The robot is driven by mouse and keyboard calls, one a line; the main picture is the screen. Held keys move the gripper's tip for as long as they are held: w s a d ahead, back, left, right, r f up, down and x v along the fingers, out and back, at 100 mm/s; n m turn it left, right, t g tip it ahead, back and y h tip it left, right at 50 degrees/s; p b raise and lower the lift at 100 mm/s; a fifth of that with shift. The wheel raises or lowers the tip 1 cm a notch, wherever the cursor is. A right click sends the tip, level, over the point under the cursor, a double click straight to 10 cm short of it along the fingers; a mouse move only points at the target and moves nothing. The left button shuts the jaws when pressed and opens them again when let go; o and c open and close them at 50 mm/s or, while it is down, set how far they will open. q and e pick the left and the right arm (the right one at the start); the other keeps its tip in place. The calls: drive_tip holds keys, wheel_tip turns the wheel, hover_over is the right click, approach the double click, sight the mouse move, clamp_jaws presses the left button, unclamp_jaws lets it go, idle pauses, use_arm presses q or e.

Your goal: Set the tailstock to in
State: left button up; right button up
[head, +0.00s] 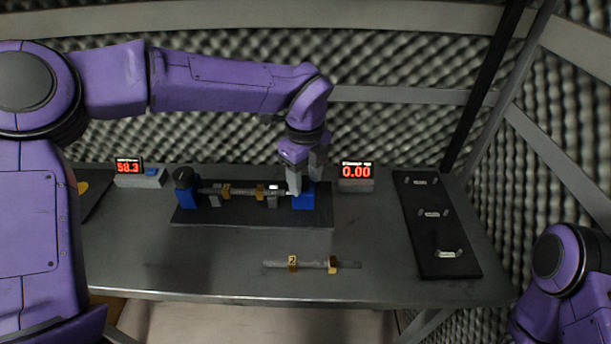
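The fixture (253,216) is a dark base plate on the grey table, with a blue block and dark knob at its left end. The blue tailstock block (304,201) stands at its right end. A grey shaft with brass rings (243,192) lies between the two ends. My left gripper (306,183) points down at the tailstock from above. Its pale fingers are apart, one by the tailstock's left side and one towards its back right. They partly hide the block, and contact is unclear. My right gripper is out of view; only part of that arm shows at lower right.
A second shaft (313,265) with brass rings lies at the table's front. A display reading 0.00 (356,177) stands right of the tailstock, another reading 58.3 (140,175) at back left. A black board (434,240) with labelled holders lies at right. Foam walls enclose the table.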

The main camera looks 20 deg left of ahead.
sight(305, 178)
use_arm(q)
wheel_tip(305, 178, up, 11)
drive_tip(key=shift+f, duration=0.2)
idle(0.4)
